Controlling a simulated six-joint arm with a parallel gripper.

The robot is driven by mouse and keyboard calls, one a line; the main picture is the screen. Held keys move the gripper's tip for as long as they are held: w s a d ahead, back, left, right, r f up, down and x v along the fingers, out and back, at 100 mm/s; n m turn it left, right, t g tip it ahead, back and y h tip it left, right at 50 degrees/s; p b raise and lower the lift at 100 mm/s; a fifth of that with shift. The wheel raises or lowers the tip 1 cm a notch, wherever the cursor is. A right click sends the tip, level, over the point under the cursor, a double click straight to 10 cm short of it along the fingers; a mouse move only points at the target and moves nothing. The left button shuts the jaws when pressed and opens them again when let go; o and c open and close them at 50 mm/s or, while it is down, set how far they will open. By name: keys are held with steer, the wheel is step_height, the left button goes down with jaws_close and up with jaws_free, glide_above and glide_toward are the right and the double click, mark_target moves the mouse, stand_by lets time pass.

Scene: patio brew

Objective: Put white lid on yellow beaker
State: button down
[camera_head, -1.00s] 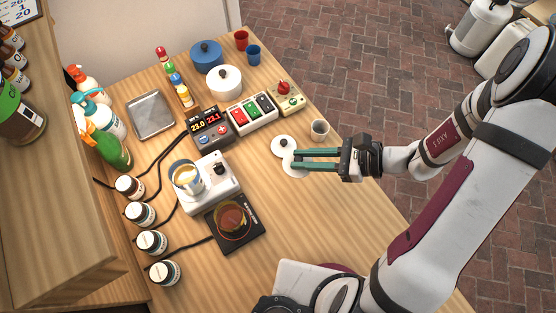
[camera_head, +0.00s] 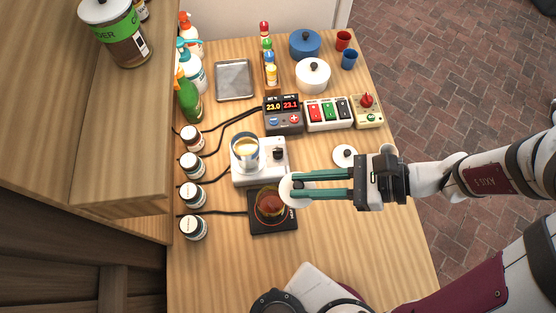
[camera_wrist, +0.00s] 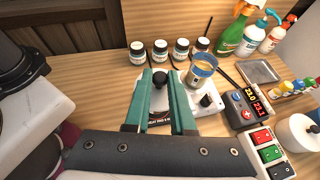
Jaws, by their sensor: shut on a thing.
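A white lid (camera_head: 287,190) with a black knob (camera_wrist: 160,77) is between the fingertips of my gripper (camera_head: 299,186). My gripper is shut on the knob, and the lid shows around it in the wrist view. An amber-yellow beaker (camera_head: 269,206) stands on a black plate (camera_head: 279,226). The held lid is at the beaker's upper right in the head view and partly overlaps it; the height between them cannot be told. In the wrist view the lid and fingers hide the amber beaker.
A beaker of pale yellow liquid (camera_head: 245,151) stands on a white stirrer (camera_head: 270,173) just behind. A second white lid (camera_head: 345,159) lies on the table to the right. Several small jars (camera_head: 193,227) line the left.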

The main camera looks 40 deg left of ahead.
mark_target(285, 188)
steer(key=x, duration=0.6)
steer(key=shift+d+f, duration=0.1)
steer(key=shift+f, duration=0.25)
step_height(285, 188, down, 4)
steer(key=shift+w+r, duration=0.1)
steer(key=shift+f, duration=0.3)
steer(key=shift+f, duration=0.15)
steer(key=c, duration=0.8)
jaws_free()
steer(key=shift+o, duration=0.2)
